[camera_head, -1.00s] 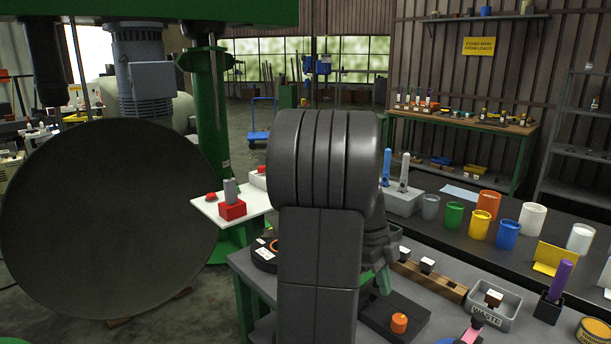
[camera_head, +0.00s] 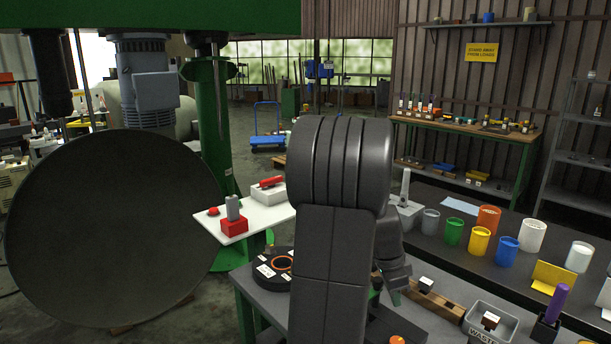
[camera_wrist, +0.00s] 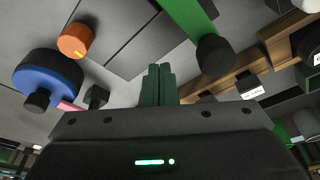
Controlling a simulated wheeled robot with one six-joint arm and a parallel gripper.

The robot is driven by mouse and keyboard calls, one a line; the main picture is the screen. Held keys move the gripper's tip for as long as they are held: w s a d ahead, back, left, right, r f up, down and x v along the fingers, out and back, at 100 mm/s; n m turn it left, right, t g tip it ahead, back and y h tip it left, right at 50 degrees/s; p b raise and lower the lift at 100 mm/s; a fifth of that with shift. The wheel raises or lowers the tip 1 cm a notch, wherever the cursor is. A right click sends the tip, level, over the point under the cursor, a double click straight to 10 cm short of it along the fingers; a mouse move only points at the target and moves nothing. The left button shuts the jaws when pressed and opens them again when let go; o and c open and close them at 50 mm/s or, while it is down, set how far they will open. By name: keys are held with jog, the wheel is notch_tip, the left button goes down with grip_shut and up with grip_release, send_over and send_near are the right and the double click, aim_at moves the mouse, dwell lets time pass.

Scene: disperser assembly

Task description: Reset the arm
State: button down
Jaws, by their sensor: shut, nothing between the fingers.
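My gripper (camera_wrist: 158,85) shows in the wrist view with its two dark green fingers together and nothing between them. It is above the grey bench. In the head view my own dark arm stands in the middle and hides most of the gripper and part of the bench (camera_head: 262,305).
An orange knob (camera_wrist: 75,40), a blue round part (camera_wrist: 48,78) and a wooden rack (camera_wrist: 262,62) lie around the gripper. The waste bin (camera_head: 485,325) and several coloured cups, including a yellow one (camera_head: 479,241), stand to the right. A white side table (camera_head: 262,218) is left of my arm.

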jog(key=n, duration=0.1)
jog(key=d+n+p, duration=0.1)
jog(key=w+n+t+p, duration=0.1)
jog(key=n, duration=0.1)
jog(key=shift+d+r, duration=0.2)
jog(key=shift+d, duration=0.05)
jog(key=w+d+n, duration=0.1)
jog(key=d+r+n+t, duration=0.1)
jog(key=w+d+n+p, duration=0.1)
jog(key=shift+w+r+n, duration=0.3)
jog(key=shift+f, duration=0.1)
dwell(0.3)
